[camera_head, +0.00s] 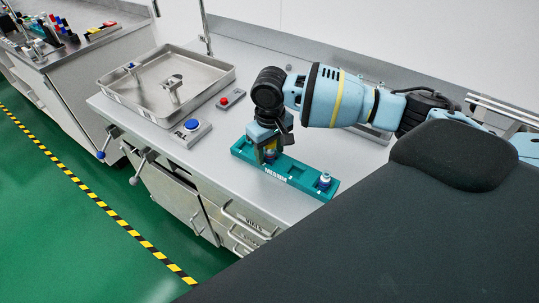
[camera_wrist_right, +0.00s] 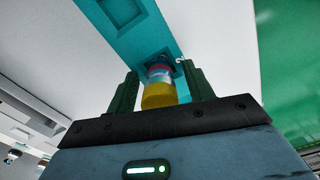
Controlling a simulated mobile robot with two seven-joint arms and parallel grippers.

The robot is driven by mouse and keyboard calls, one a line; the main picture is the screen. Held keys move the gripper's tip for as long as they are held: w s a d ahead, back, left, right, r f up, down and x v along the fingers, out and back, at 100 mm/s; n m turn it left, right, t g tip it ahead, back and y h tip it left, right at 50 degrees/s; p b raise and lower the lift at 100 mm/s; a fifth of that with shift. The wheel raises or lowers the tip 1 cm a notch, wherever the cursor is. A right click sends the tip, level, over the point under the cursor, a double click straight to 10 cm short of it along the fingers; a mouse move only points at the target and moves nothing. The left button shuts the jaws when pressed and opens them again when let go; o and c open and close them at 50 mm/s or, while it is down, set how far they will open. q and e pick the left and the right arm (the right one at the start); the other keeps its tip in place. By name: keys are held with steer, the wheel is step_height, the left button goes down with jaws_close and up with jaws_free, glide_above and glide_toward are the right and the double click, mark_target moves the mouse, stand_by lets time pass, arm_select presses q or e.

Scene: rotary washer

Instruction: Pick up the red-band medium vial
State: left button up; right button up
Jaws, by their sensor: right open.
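The red-band medium vial (camera_wrist_right: 159,88) shows in the right wrist view, with a yellow end nearest the camera, a pale body and a red band. Its far end meets the teal rack (camera_head: 305,177). My right gripper (camera_head: 268,153) is over the left part of the rack in the head view, pointing down. Its two dark fingers (camera_wrist_right: 158,78) are open, one on each side of the vial. I cannot tell if either finger touches it. In the head view the gripper mostly hides the vial. My left gripper is not in view.
Another vial (camera_head: 325,179) stands at the rack's right end. A blue-button box (camera_head: 190,131) and a red-button box (camera_head: 230,99) sit left of the rack. A metal tray (camera_head: 205,77) lies behind them. The counter's front edge is close to the rack.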

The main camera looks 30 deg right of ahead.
jaws_close()
stand_by(0.3)
stand_by(1.1)
